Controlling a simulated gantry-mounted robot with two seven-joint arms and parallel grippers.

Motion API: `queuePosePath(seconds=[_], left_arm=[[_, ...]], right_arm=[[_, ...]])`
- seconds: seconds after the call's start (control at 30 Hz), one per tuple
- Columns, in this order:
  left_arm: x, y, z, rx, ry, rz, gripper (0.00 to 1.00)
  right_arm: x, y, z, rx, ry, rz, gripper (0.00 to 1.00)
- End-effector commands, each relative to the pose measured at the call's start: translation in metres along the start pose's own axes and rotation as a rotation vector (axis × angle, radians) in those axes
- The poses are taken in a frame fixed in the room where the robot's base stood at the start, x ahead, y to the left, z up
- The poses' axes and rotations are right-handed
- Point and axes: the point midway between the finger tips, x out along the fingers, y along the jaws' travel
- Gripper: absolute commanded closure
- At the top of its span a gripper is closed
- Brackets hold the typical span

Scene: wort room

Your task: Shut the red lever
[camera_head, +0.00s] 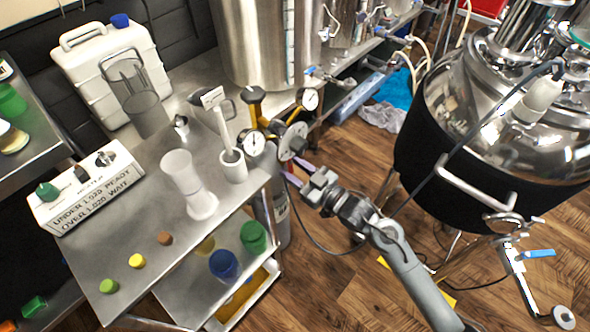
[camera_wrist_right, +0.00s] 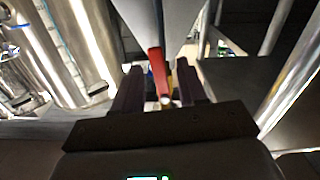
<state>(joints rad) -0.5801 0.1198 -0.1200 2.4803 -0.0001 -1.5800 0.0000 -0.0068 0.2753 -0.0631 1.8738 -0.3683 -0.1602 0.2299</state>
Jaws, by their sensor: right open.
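The red lever (camera_wrist_right: 157,72) shows in the right wrist view, standing up and slightly tilted between the two finger pads of my right gripper (camera_wrist_right: 160,88). The gripper is open around it, and I cannot tell whether either finger touches it. In the head view my right gripper (camera_head: 296,172) reaches in from the lower right, beside the regulator with round gauges (camera_head: 293,140). The lever cannot be made out there. My left gripper is in neither view.
A large kettle with a black jacket (camera_head: 445,160) stands to the right. A thin dark cable hangs below the gripper. Wooden floor (camera_head: 330,280) lies open beneath.

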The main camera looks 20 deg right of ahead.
Motion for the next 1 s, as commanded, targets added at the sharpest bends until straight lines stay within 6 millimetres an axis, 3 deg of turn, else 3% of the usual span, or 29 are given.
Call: queuePosePath(seconds=[0.03, 0.3, 0.67, 1.0], left_arm=[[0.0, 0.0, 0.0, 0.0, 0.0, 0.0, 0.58], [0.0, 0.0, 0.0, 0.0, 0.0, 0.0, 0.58], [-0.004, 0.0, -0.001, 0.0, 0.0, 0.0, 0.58], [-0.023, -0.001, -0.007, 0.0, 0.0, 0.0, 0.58]], right_arm=[[0.0, 0.0, 0.0, 0.0, 0.0, 0.0, 0.62], [0.0, 0.0, 0.0, 0.0, 0.0, 0.0, 1.0], [0.0, 0.001, -0.001, -0.031, 0.0, 0.0, 1.0], [0.0, 0.008, -0.004, -0.231, -0.003, -0.001, 1.0]])
